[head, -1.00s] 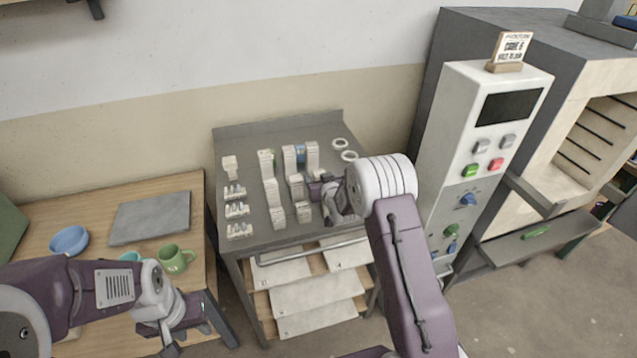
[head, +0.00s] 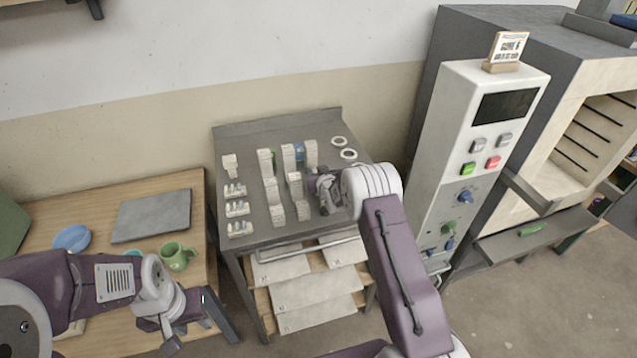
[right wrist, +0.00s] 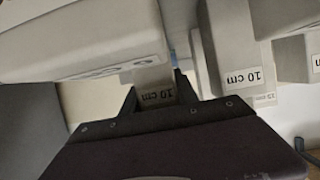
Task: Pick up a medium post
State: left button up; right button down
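Several pale posts of different heights stand in rows on the grey metal cart (head: 240,140). My right gripper (head: 318,186) is low over the right side of these rows. In the right wrist view, its two dark fingers (right wrist: 155,98) are apart, one on each side of a pale post (right wrist: 152,76) labelled 10 cm. I see no clear grip on it. The post's foot is hidden. My left gripper (head: 188,335) is empty at the lower left, away from the cart, with its fingers apart.
Small pale pieces (head: 235,190) stand on the cart's left side and white rings (head: 338,142) at its back right. A white control panel (head: 465,140) and kiln stand to the right. A wooden table with a green mug (head: 176,257) and blue bowl (head: 72,238) is left.

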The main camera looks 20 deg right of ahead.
jog(key=shift+r, duration=0.3)
jog(key=d+r, duration=1)
jog(key=d, duration=0.1)
jog(key=shift+s+d+r, duration=0.25)
jog(key=shift+s+d, duration=0.1)
